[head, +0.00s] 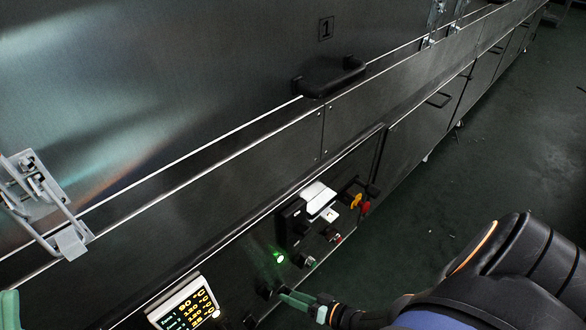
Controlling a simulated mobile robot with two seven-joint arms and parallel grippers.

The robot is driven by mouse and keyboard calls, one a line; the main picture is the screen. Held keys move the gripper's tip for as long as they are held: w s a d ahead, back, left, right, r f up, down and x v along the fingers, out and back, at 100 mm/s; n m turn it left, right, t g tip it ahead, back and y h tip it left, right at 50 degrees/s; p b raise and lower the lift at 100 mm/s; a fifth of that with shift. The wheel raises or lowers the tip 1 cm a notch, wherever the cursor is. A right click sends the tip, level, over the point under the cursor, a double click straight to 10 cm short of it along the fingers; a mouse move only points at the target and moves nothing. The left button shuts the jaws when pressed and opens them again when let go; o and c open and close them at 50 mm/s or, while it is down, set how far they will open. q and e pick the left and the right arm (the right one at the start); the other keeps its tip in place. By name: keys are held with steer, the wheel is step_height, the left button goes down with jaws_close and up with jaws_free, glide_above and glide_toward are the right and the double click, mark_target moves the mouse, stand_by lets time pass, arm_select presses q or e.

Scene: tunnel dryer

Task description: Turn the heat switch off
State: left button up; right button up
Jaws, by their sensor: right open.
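The control panel is on the dryer's lower front. My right gripper (285,297) comes in from the right, with its green fingertips at a small dark rotary switch (264,290) at the panel's lower part. The gripper is open; whether it touches the switch or surrounds it I cannot tell. A green lamp (278,257) glows just above. Another knob (304,261) sits to the right of the lamp. The labels are too small to read, so which switch is the heat switch is unclear. A pale green piece, apparently of my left gripper (9,310), shows at the lower left edge.
A lit display (184,304) with temperatures is at the panel's left. A black box with a white top (318,199) and a yellow and red switch (360,203) are at its right. A black handle (331,77) and metal latch (45,205) jut out above.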

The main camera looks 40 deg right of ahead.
jaws_close()
stand_by(0.3)
steer(key=shift+a+r+n+h+p, duration=0.15)
steer(key=shift+n+h+p, duration=0.8)
steer(key=shift+n, duration=0.55)
jaws_free()
